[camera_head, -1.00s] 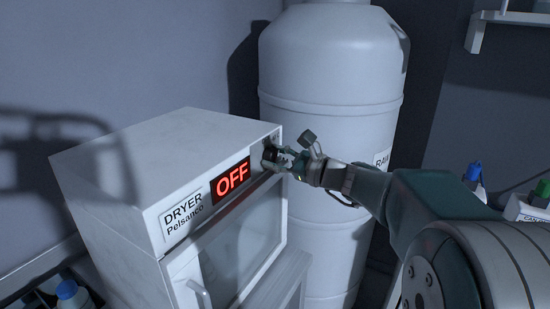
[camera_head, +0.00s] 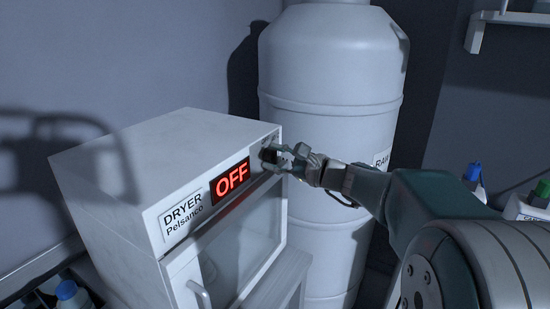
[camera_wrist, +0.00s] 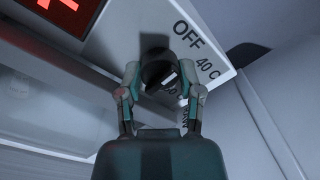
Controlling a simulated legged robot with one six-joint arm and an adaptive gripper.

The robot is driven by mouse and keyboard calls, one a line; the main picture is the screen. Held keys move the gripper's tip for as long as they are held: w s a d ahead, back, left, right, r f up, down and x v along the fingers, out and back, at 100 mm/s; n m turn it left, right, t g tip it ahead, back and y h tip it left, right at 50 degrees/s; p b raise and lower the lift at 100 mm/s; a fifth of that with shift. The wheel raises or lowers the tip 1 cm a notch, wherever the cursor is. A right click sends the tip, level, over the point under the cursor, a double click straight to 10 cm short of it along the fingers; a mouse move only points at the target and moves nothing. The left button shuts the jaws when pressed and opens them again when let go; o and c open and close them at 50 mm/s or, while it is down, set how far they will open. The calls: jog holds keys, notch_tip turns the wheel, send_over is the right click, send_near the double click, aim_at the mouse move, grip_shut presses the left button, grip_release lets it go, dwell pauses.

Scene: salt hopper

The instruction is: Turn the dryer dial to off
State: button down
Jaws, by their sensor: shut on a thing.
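The dryer (camera_head: 130,155) is a white box at the left in the head view, with a red "OFF" display (camera_head: 230,180) lit on its front. Its dark round dial (camera_head: 269,156) sits at the front panel's right end. In the wrist view the dial (camera_wrist: 160,72) lies between my fingers, with "OFF" and "40 C" printed beside it; other marks are partly hidden by a finger. My gripper (camera_head: 285,160) reaches in from the right and is shut on the dial; it also shows in the wrist view (camera_wrist: 161,88).
A large white tank (camera_head: 335,120) stands right behind the dryer and my gripper. The dryer's door handle (camera_head: 200,293) sticks out below the panel. Bottles with blue (camera_head: 473,172) and green (camera_head: 543,188) caps stand at the right; a blue-capped bottle (camera_head: 68,290) is at lower left.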

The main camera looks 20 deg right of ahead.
jog(key=shift+c, duration=1.3)
grip_release()
jog(key=shift+a, duration=0.1)
jog(key=v, duration=1.2)
jog(key=shift+f, duration=0.2)
jog(key=shift+a, duration=0.1)
jog(key=s+a+f+n+g+h, duration=0.4)
jog(key=s+a+f+n+g, duration=0.35)
jog(key=s+a, duration=0.35)
jog(key=s+d+f+n+h, duration=0.2)
jog(key=s+f+n+h, duration=0.3)
jog(key=s+n+h, duration=0.3)
jog(key=shift+s+d+f+n+h, duration=0.35)
jog(key=shift+s+n, duration=0.3)
jog(key=shift+n, duration=0.6)
